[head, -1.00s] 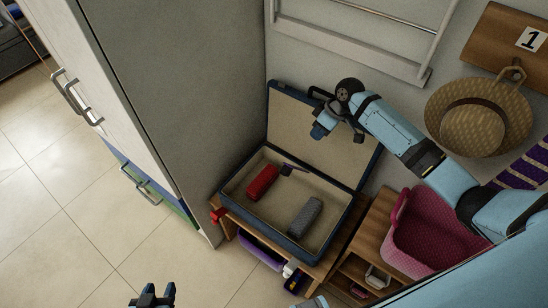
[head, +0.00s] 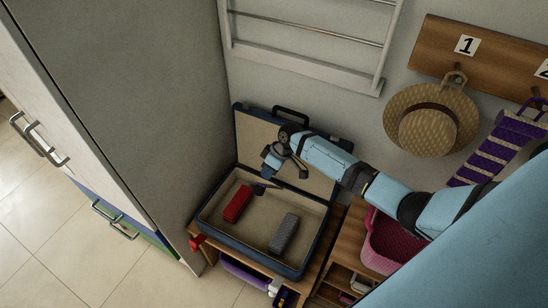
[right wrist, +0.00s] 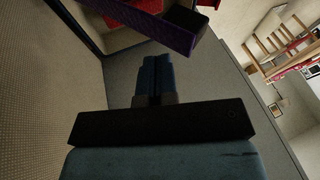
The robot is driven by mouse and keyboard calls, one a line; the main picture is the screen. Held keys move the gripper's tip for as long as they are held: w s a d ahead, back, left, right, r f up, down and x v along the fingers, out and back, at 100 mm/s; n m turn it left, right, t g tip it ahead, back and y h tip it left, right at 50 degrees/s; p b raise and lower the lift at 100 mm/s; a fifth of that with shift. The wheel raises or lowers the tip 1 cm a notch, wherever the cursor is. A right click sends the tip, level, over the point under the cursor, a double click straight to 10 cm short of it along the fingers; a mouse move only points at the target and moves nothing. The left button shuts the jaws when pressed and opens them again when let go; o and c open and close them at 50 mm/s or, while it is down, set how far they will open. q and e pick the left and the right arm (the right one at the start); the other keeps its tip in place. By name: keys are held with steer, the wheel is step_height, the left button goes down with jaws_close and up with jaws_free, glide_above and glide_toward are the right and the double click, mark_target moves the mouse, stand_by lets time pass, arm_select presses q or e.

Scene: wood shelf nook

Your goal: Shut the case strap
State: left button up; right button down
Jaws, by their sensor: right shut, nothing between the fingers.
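The dark blue case (head: 310,250) stands open on a wooden bench, its lid (head: 254,138) tilted back toward the wall. A red roll (head: 237,203) and a grey roll (head: 283,234) lie inside. A purple strap (head: 268,184) sticks up over the case interior. In the right wrist view the strap (right wrist: 150,26) crosses the top, with a black piece at its end. My right gripper (head: 265,172) is shut and empty, close to the strap. Its fingertips (right wrist: 154,62) point toward the strap; whether they touch is unclear. My left gripper is out of view.
A pink basket (head: 388,248) stands to the right of the case. A tall cabinet (head: 130,110) rises at its left. A straw hat (head: 430,120) and a purple striped cloth (head: 500,148) hang on the wall. A rack (head: 300,66) is above the lid.

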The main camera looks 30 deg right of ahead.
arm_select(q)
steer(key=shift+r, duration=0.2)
arm_select(e)
steer(key=shift+s+a+f, duration=0.4)
steer(key=shift+a+f, duration=0.05)
steer(key=shift+a, duration=0.15)
steer(key=shift+a, duration=0.1)
